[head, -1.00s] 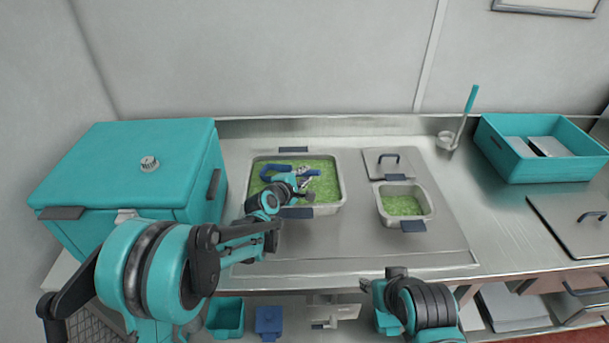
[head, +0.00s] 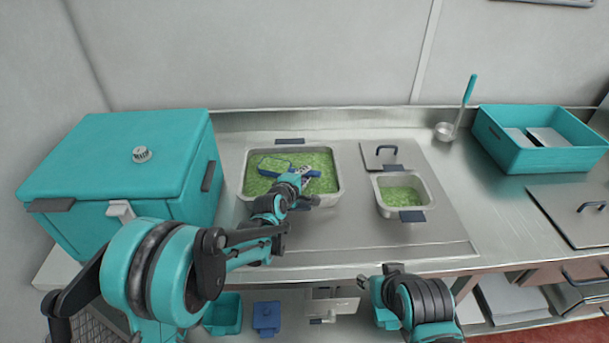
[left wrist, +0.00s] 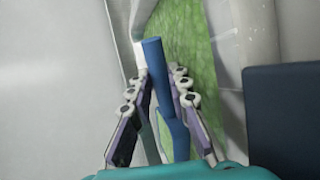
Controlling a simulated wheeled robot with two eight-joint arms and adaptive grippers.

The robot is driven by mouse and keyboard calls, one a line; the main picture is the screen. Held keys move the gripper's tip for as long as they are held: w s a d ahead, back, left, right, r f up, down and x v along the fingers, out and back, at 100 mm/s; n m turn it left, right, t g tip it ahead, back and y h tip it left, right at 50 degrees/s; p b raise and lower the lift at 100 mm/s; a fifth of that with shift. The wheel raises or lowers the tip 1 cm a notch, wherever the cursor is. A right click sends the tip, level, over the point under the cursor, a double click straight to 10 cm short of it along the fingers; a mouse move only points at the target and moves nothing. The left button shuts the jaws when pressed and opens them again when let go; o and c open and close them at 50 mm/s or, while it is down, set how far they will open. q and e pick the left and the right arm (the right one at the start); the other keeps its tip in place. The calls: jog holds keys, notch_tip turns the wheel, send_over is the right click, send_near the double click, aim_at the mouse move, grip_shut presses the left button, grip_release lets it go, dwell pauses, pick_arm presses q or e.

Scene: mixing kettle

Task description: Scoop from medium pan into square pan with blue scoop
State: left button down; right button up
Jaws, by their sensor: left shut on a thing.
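The medium pan (head: 338,180) is the larger steel pan at the middle left, full of green granular food (head: 318,160). The square pan (head: 430,196) is the smaller one to its right, also with green food inside. My left gripper (head: 302,178) is over the medium pan, shut on the blue scoop (head: 276,172). The scoop's rim shows as a blue outline with green within it, at or just above the food surface. In the left wrist view the blue handle (left wrist: 153,56) stands between the fingers. My right gripper (head: 376,278) is low at the counter's front edge, its fingers unclear.
A teal box (head: 120,155) stands left of the medium pan. A steel lid (head: 372,152) lies behind the square pan. A ladle (head: 466,95), a teal bin (head: 550,158) and another lid (head: 565,225) are at the right. The counter before the pans is clear.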

dwell(0.4)
pick_arm(q)
notch_tip(320, 180, up, 9)
jog(key=p, duration=0.6)
jog(key=shift+d+f, duration=0.1)
dwell(0.4)
